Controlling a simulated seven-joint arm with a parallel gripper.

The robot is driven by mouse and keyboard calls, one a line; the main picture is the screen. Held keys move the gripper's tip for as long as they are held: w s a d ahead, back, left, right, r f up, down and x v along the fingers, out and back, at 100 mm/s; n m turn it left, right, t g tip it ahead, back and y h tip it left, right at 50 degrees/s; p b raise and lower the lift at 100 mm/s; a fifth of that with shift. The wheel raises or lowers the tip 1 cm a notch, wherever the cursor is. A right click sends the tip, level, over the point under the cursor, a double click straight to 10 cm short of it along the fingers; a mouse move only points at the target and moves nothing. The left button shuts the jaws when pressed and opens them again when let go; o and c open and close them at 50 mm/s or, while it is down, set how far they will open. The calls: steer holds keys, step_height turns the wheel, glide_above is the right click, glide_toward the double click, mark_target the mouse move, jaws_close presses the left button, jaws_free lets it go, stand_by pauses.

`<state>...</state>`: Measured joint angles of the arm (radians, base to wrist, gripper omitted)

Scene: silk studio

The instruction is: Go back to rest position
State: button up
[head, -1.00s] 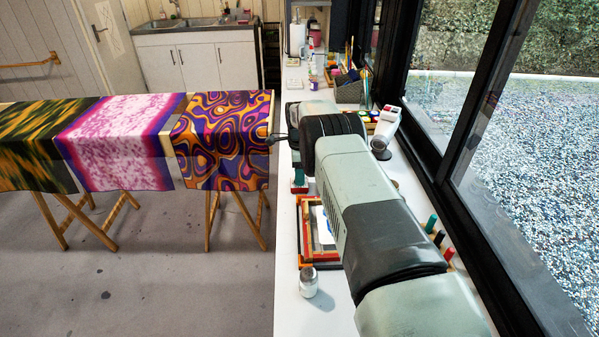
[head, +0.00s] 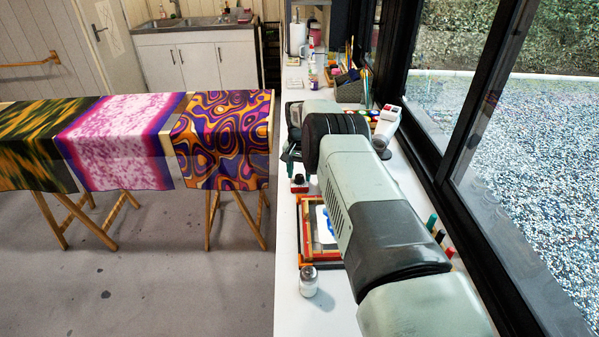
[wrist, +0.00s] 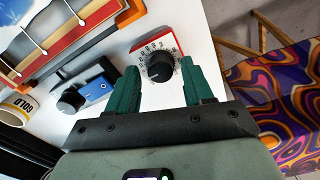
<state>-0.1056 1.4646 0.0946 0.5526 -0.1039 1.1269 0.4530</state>
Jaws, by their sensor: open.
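My gripper (wrist: 160,78) is open in the wrist view, with its two green fingers apart. A red-and-white dial timer (wrist: 158,60) with a black knob shows in the gap between the fingers, and nothing appears gripped. In the head view the same timer (head: 299,184) sits on the white counter. There my gripper is mostly hidden behind my arm, with only a dark green part (head: 286,153) showing above and left of the timer. My arm reaches along the counter from the lower right.
A wooden frame (head: 306,262) lies on the white counter (head: 290,300), with a white jar (head: 308,282) in front. A blue-and-grey device (wrist: 95,88) and a cup marked GOLD (wrist: 18,108) are near the timer. Patterned silk (head: 222,140) hangs left; windows line the right.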

steer(key=c, duration=0.8)
steer(key=m, duration=0.5)
steer(key=shift+m, duration=0.4)
steer(key=m, duration=0.6)
steer(key=shift+d, duration=0.1)
steer(key=o, duration=0.8)
steer(key=shift+r, duration=2)
